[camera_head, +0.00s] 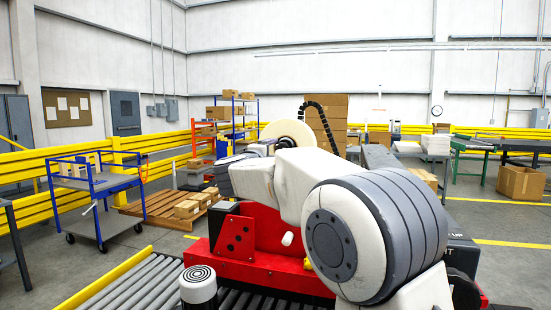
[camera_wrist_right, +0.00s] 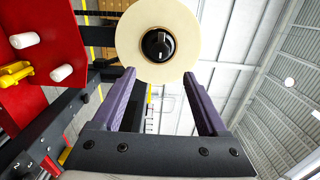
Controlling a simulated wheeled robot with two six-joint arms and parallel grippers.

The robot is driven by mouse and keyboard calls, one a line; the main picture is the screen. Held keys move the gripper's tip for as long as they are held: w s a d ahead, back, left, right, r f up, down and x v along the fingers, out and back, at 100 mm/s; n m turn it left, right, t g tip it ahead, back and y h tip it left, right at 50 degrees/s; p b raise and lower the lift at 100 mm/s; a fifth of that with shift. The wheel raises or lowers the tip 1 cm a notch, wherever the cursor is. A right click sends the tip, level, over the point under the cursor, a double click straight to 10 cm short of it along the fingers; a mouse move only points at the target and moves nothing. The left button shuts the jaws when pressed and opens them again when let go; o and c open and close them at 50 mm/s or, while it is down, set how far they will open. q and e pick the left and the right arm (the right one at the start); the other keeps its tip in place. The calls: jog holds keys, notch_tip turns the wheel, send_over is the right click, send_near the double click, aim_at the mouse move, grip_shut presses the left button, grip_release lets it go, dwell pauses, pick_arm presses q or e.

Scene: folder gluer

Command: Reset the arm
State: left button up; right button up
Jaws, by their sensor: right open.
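My right gripper (camera_wrist_right: 159,77) is open and empty in the right wrist view, with its two purple fingers apart. A cream roll (camera_wrist_right: 190,35) with a black hub shows beyond the fingertips. How far the roll is from the fingers is unclear, but nothing sits between them. The same roll seems to show in the head view (camera_head: 290,131), partly hidden by my right arm. My right arm fills the middle and right of the head view, and I cannot make out its jaws there. My left gripper is not in view.
A red machine part (camera_head: 235,240) stands close below my arm, beside a roller conveyor (camera_head: 125,287) with a yellow rail. A blue cart (camera_head: 95,190) and a pallet (camera_head: 160,207) with boxes stand farther left. Tables and an open carton (camera_head: 520,183) stand at the right.

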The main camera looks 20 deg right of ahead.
jog(key=shift+s+a, duration=0.1)
jog(key=shift+s, duration=0.1)
jog(key=s+a+f+n+g+y, duration=0.1)
jog(key=s+a+f+n+y, duration=0.15)
jog(key=f+n, duration=0.35)
jog(key=s+a+f+n+y, duration=0.1)
jog(key=f+n+y, duration=0.35)
jog(key=f, duration=0.25)
jog(key=s+a+f+n+g+y, duration=0.1)
jog(key=s+a+f+n+y, duration=0.15)
jog(key=f+n, duration=0.4)
jog(key=s+d+f+n+g, duration=0.2)
jog(key=s+f+n+g, duration=0.25)
jog(key=s+f, duration=0.65)
jog(key=s+d+f+n+g, duration=0.1)
jog(key=s+f+n+g, duration=0.2)
jog(key=s+f+g, duration=0.8)
jog(key=s+a+r+n+t+p, duration=0.1)
jog(key=s+a+r+n, duration=0.3)
jog(key=s+a, duration=0.2)
jog(key=s+a+r+n+t+y+p, duration=0.1)
jog(key=s+a+r+n, duration=0.3)
jog(key=s+a, duration=0.3)
jog(key=s+r, duration=0.1)
jog(key=s, duration=0.3)
jog(key=shift+a+r, duration=0.3)
